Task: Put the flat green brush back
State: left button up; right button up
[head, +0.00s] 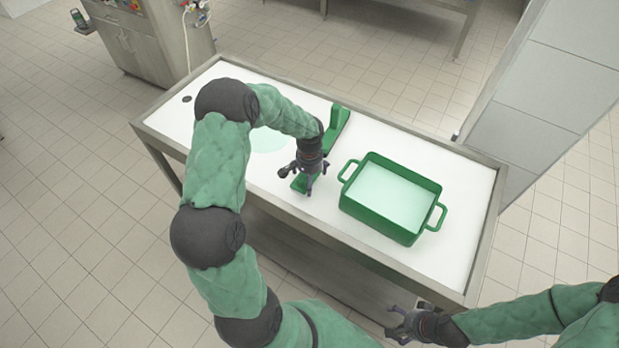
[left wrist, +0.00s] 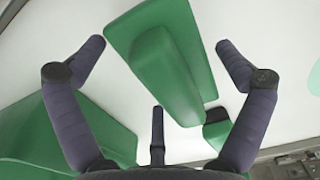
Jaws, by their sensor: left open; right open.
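A flat green piece, probably the flat green brush (head: 299,183), lies on the white tabletop under my left gripper (head: 308,176), which hides much of it in the head view. In the left wrist view the brush (left wrist: 165,75) shows as a flat plate with a raised block. It lies between the spread fingers of my left gripper (left wrist: 160,50), which is open and empty; touching cannot be told. An upright green stand (head: 339,122) is just behind, partly hidden by my left arm. My right gripper (head: 405,326) is open and empty off the table's front edge.
A green two-handled tub (head: 401,233) with pale liquid stands right of my left gripper. A pale green patch (head: 268,140) lies on the worktable (head: 455,190) to the left. The tabletop's right end is clear. A white wall block (head: 540,90) stands beyond it.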

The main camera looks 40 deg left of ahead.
pick_arm(q)
notch_tip(320, 180, up, 12)
jog(key=shift+r+p, duration=0.1)
jog(key=shift+p, duration=1.05)
